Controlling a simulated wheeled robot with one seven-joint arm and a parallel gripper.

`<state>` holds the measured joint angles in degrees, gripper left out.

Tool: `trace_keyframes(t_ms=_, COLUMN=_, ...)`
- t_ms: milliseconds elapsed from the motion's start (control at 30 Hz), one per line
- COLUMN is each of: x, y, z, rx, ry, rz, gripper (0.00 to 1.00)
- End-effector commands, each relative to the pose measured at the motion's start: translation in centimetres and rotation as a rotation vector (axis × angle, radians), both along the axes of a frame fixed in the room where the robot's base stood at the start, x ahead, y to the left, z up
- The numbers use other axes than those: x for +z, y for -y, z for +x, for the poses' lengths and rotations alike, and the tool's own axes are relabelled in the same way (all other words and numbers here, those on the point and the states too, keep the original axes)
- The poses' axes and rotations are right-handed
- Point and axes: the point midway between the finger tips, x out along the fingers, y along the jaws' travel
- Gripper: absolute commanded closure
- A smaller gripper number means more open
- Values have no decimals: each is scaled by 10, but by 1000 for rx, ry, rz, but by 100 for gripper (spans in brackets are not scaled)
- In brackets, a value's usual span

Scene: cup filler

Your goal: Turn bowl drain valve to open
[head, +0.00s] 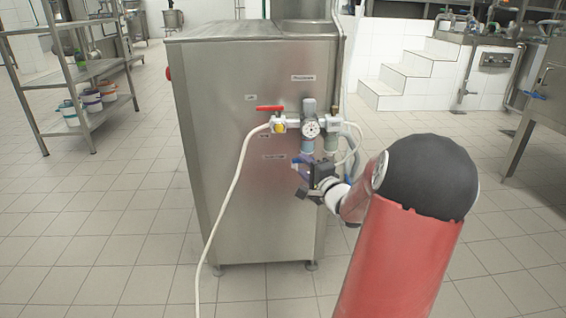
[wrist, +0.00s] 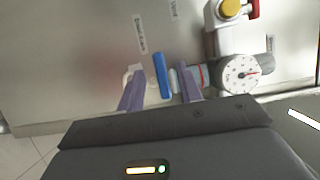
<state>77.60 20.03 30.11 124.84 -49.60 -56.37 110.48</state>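A valve with a blue lever handle (wrist: 161,76) is on the steel cabinet front in the wrist view, and I take it for the bowl drain valve. My gripper (wrist: 160,84) is open, with one purple finger on each side of the blue handle. Gaps show between the handle and both fingers, and I see no clear contact. In the head view my gripper (head: 306,171) is at the cabinet front, below the gauge. There the gripper and wrist hide most of the valve, and its handle is not clear.
The steel cabinet (head: 225,190) carries a red lever (head: 269,108), a yellow knob (head: 279,128) and a round gauge (head: 311,129) above my gripper. A white hose (head: 232,192) hangs down the front. A shelf rack (head: 86,72) stands left.

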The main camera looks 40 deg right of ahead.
Motion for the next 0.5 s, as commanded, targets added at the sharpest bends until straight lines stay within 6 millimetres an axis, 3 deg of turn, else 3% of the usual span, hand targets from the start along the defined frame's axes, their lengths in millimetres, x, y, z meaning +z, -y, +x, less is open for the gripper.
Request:
trace_keyframes(t_ms=233, x=-1, y=5, z=41, rx=2, ry=0, rz=-2, gripper=65)
trace_keyframes(t_ms=500, x=0, y=9, z=59, rx=0, ry=-1, rz=-2, gripper=65)
